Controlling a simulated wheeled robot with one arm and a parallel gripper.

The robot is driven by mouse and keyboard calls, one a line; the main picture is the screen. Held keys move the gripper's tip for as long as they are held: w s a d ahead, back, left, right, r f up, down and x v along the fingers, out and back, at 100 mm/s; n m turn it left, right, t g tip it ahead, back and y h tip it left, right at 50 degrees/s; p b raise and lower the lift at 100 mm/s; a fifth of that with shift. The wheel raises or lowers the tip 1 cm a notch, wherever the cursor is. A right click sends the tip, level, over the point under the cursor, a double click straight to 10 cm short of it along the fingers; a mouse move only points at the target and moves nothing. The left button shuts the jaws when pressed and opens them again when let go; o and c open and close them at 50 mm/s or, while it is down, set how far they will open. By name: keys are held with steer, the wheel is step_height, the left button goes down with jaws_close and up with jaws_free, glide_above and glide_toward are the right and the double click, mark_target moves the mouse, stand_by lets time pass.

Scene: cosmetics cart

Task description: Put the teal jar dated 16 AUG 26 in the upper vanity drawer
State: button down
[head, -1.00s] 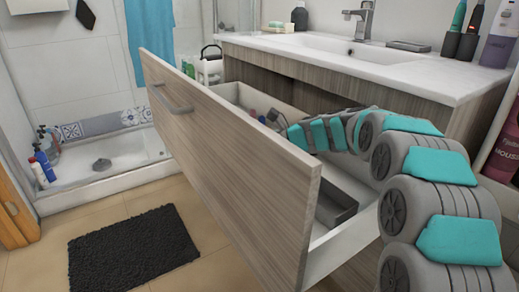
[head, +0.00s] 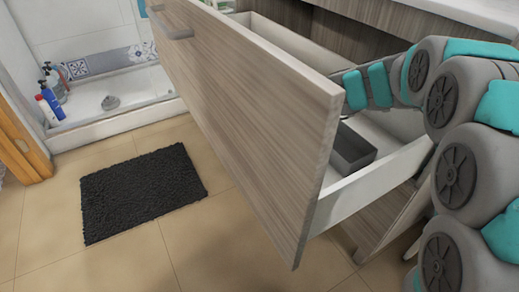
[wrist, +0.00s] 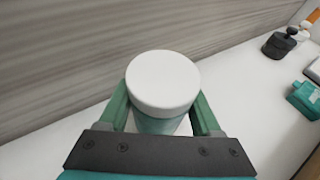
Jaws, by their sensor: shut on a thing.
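My gripper (wrist: 162,128) is shut on a teal jar (wrist: 160,124) with a white lid (wrist: 163,83) in the wrist view. The jar's date is not visible. A white surface lies below the jar and a wood-grain panel stands close beyond it. In the head view the open vanity drawer (head: 239,101) has a wood-grain front and white inner walls. My arm reaches over its right side, and the drawer front hides my gripper and the jar.
A dark grey box (head: 352,150) sits inside the drawer at its near end. Dark and teal items, including a teal bottle (wrist: 305,98), stand at the right in the wrist view. A black mat (head: 143,192) lies on the open floor.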

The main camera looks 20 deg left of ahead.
steer(key=s+d, duration=0.4)
steer(key=s, duration=0.1)
steer(key=shift+d+b, duration=0.15)
steer(key=shift+b, duration=0.25)
steer(key=shift+f+b, duration=0.4)
steer(key=shift+f, duration=1.3)
steer(key=shift+f, duration=0.1)
steer(key=shift+c, duration=1.8)
jaws_free()
steer(key=shift+f, duration=0.1)
steer(key=p+v, duration=0.1)
steer(key=v, duration=0.6)
steer(key=shift+d+r, duration=0.2)
steer(key=shift+r, duration=0.05)
